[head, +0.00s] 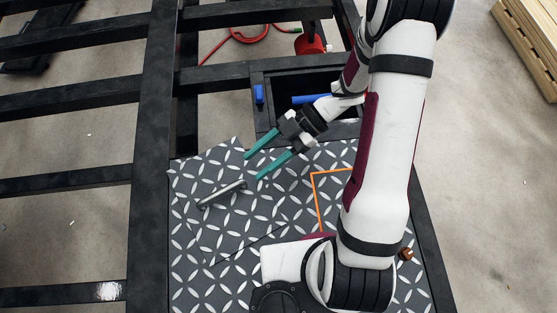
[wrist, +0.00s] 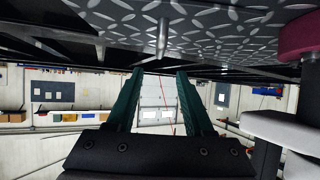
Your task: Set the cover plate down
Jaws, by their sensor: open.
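The cover plate (head: 215,165) is a grey diamond-tread sheet with a bar handle (head: 222,194). It lies turned at an angle on the patterned deck, at the deck's left side. My gripper (head: 253,167) has two teal fingers spread apart with nothing between them. The fingertips are to the upper right of the handle, apart from it. In the wrist view my gripper (wrist: 160,72) is also open and empty, and the handle (wrist: 163,38) shows beyond the fingertips on the tread surface at the top.
An orange outline (head: 315,190) marks the deck (head: 290,185), partly hidden by my arm. Behind is an open dark bay with a blue bar (head: 308,99), and a blue block (head: 259,94) beside it. Black frame rails (head: 75,182) with open gaps lie left. A brown knob (head: 406,254) sits right.

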